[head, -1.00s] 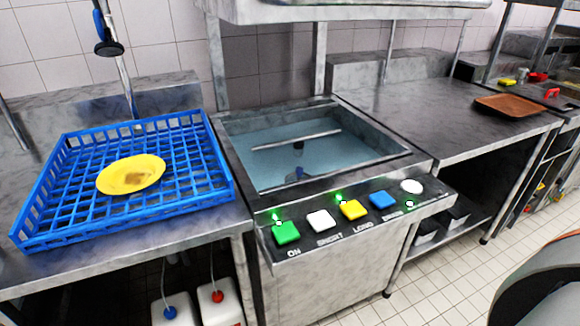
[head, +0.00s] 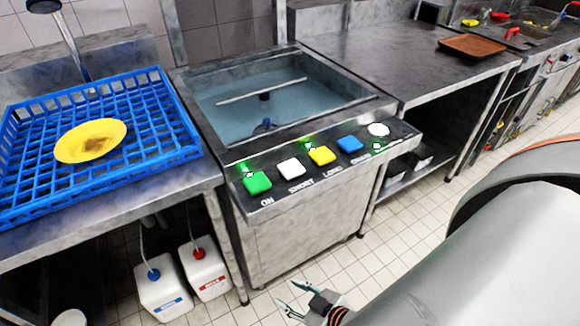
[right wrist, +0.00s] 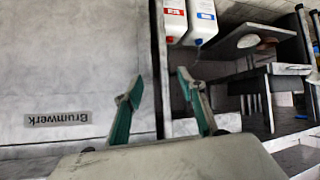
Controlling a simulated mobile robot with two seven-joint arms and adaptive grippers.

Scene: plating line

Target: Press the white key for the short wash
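The square white key (head: 291,169), labelled SHORT, sits on the dark control panel (head: 268,203) at the front of the washer. It is between the green ON key (head: 257,183) and the yellow LONG key (head: 321,156). Nothing touches it. My right gripper (head: 289,295) is low in the head view, below the panel and in front of the machine. In the right wrist view, its two green fingers (right wrist: 159,82) are apart with nothing between them, facing a grey panel marked Brumwerk. My left gripper is not in view.
A blue key (head: 350,145) and a round white button (head: 379,130) are further right; small green lights glow on the panel. A blue rack (head: 187,143) with a yellow plate (head: 90,141) stands left. White canisters (head: 205,272) stand below it.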

